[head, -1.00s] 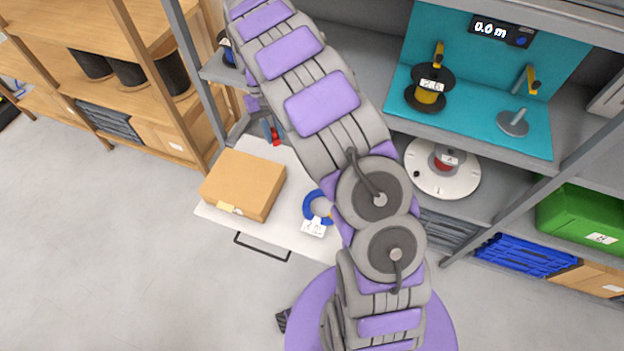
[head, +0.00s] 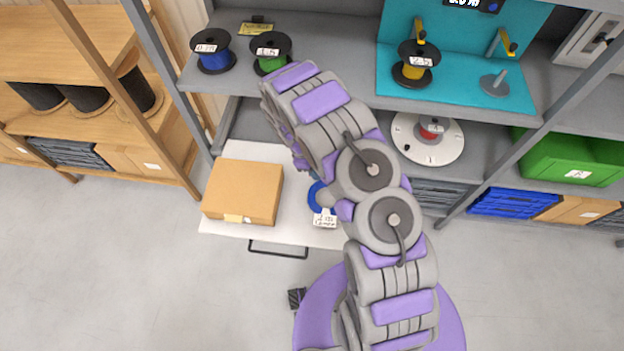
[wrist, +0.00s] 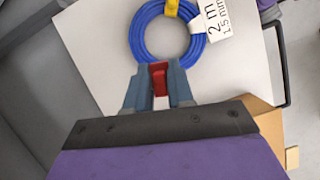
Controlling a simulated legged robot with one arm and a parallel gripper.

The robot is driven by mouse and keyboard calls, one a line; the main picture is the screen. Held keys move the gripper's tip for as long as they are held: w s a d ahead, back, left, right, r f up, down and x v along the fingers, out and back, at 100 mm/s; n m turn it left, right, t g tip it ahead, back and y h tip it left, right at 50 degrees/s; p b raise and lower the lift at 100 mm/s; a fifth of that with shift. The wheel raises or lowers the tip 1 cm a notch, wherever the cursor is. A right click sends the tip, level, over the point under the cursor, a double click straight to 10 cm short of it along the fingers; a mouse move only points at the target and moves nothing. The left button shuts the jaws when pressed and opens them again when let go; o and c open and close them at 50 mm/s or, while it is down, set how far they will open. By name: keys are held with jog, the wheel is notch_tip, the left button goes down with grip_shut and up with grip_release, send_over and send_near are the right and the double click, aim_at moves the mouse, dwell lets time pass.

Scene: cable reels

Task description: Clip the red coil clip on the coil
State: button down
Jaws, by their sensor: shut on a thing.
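The blue cable coil (wrist: 136,32) lies flat on the white pull-out board (wrist: 88,55); it shows partly behind my arm in the head view (head: 318,196). A white tag (wrist: 214,18) reading 2 m, 1.5 mm is on its right side, and a yellow piece (wrist: 172,7) sits on its far side. My gripper (wrist: 158,80) is shut on the red coil clip (wrist: 158,78), at the coil's near edge in the wrist view. I cannot tell whether the clip touches the coil. In the head view my arm hides the clip.
A cardboard box (head: 243,192) stands left of the coil on the board. Blue (head: 212,52) and green (head: 270,55) reels stand on the shelf above. A yellow reel (head: 416,66) is on the teal station, with a white disc (head: 428,150) below.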

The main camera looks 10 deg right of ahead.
jog(key=f+n, duration=0.1)
jog(key=s+a+f, duration=0.1)
jog(key=a+f+n+t, duration=0.1)
jog(key=f, duration=0.1)
jog(key=shift+s+f+n, duration=0.1)
jog(key=shift+s+n, duration=0.2)
jog(key=shift+s, duration=0.1)
jog(key=shift+f+b, duration=1.7)
jog(key=shift+f, duration=0.4)
jog(key=shift+h, duration=0.3)
jog(key=shift+f+p, duration=0.15)
jog(key=shift+p, duration=0.15)
jog(key=shift+s+f+b, duration=0.15)
jog(key=shift+f+b, duration=0.3)
jog(key=shift+f, duration=0.55)
